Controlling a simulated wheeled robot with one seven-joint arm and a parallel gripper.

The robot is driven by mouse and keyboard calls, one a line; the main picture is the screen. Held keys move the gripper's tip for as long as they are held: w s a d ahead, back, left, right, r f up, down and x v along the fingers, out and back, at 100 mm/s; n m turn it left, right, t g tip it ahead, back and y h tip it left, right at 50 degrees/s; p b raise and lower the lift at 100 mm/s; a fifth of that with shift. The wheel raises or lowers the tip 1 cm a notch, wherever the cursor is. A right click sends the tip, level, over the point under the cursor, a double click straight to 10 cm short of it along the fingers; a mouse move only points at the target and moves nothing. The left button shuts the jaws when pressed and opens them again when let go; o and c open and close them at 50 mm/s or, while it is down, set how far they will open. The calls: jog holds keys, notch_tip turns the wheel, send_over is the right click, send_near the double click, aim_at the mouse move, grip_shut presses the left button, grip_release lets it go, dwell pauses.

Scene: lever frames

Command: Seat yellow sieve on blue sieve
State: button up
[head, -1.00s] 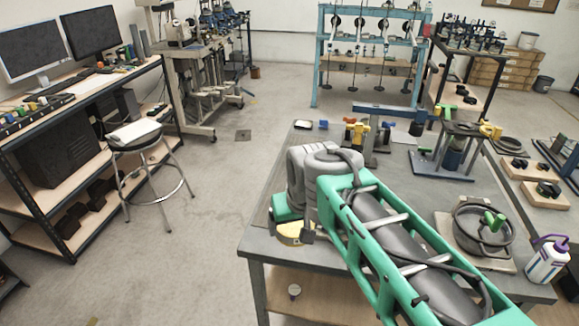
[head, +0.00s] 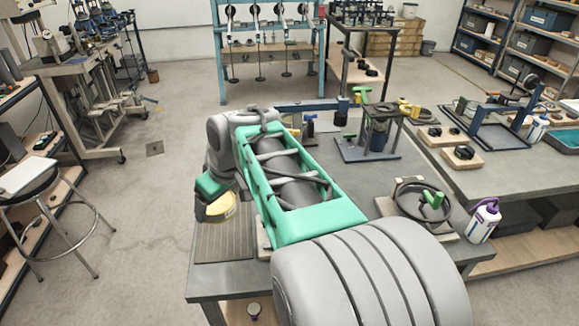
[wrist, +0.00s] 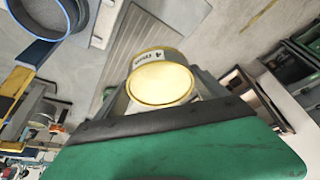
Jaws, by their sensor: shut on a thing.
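My gripper (head: 213,197), with a green body, is shut on the yellow sieve (head: 219,209) above the left end of the grey bench. In the wrist view the yellow sieve (wrist: 161,84) shows its pale round face and a label on its side, between my dark fingers. A blue-rimmed round sieve (wrist: 37,50) shows in the wrist view at the upper left, apart from the yellow sieve and partly cut off by the frame edge. I cannot make out the blue sieve in the head view, where my arm covers much of the bench.
A ribbed grey mat (head: 222,245) lies under the held sieve. A round pan with a green handle (head: 432,199) and a white bottle (head: 483,220) stand to the right. A blue-based stand (head: 372,145) is farther back. A stool (head: 40,195) stands left of the bench.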

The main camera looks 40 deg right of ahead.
jog(key=s+d+r+n+y+p, duration=0.1)
jog(key=d+n, duration=0.1)
jog(key=d, duration=0.8)
jog(key=shift+r+g, duration=0.2)
jog(key=shift+g, duration=0.1)
jog(key=s+d, duration=0.1)
jog(key=d, duration=0.1)
jog(key=s+d+n+p, duration=0.1)
jog(key=s+d, duration=0.1)
jog(key=d, duration=0.1)
jog(key=s+d+n, duration=0.1)
jog(key=s+d, duration=0.1)
jog(key=d, duration=0.1)
jog(key=shift+d+r+y, duration=0.1)
jog(key=shift+r+y, duration=0.1)
jog(key=shift+y, duration=0.2)
jog(key=shift+n, duration=0.3)
jog(key=f+b, duration=0.3)
jog(key=f, duration=0.1)
jog(key=f+b, duration=0.4)
jog(key=f, duration=0.1)
jog(key=shift+s+d+b, duration=0.2)
jog(key=shift+b, duration=0.1)
jog(key=shift+f+b, duration=0.3)
jog(key=o, duration=1.5)
jog(key=shift+c, duration=0.2)
jog(key=shift+r, duration=0.1)
jog(key=p+v, duration=0.2)
jog(key=v, duration=0.5)
jog(key=shift+r, duration=0.35)
